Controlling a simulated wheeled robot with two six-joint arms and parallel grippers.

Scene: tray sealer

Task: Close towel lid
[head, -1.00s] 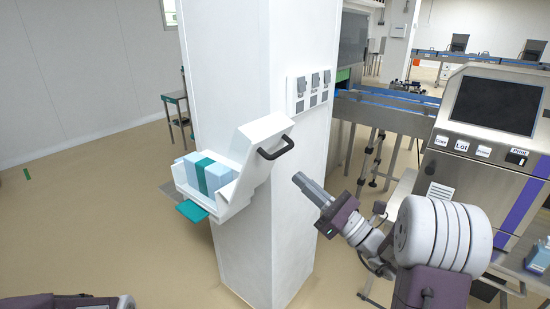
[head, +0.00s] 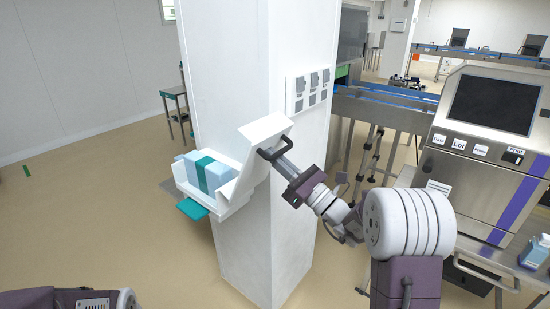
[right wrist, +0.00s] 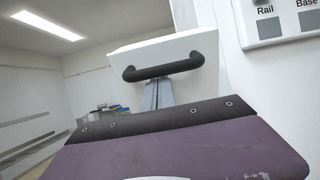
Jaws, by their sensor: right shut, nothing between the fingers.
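The white towel dispenser has a raised, tilted lid (head: 262,129), standing open above the towel box (head: 234,208). A black bar handle (head: 275,150) is on the lid; it also shows in the right wrist view (right wrist: 165,70). Blue and teal towels (head: 203,174) stand in the open box. My right gripper (head: 281,160) is shut and empty, its fingertips at the handle. In the right wrist view the closed fingers (right wrist: 157,92) end just below the bar; whether they touch it I cannot tell. My left gripper is out of view; only part of my left arm shows.
The dispenser is on a white column (head: 290,240) with a panel of switches (head: 308,92). A teal flap (head: 192,209) juts out below the box. The tray sealer (head: 490,130) and a blue-edged conveyor (head: 385,112) stand to the right. The floor left of the column is open.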

